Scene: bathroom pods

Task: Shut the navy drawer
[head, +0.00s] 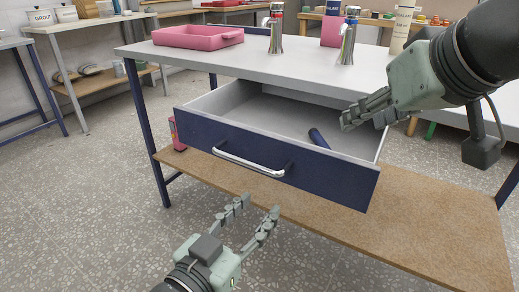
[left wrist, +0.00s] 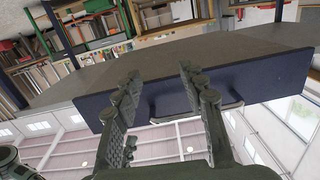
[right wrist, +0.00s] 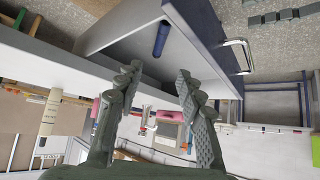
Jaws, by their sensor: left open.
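The navy drawer (head: 270,155) stands pulled out from under the grey worktop, its front facing me. Its silver handle (head: 250,163) runs across the front. A small dark blue cylinder (head: 318,138) lies inside, and it also shows in the right wrist view (right wrist: 161,38). My left gripper (head: 258,206) is open and empty, low in front of the drawer front and below the handle, apart from it. In the left wrist view the navy front (left wrist: 240,80) lies beyond the open fingers. My right gripper (head: 362,112) is open and empty above the drawer's right side.
The worktop (head: 200,60) carries a pink tray (head: 198,36), two chrome taps (head: 348,40) and a pale bottle (head: 402,25). A brown lower shelf (head: 420,225) spans beneath the drawer, with a pink item (head: 177,133) at its left. The speckled floor (head: 90,200) is clear at left.

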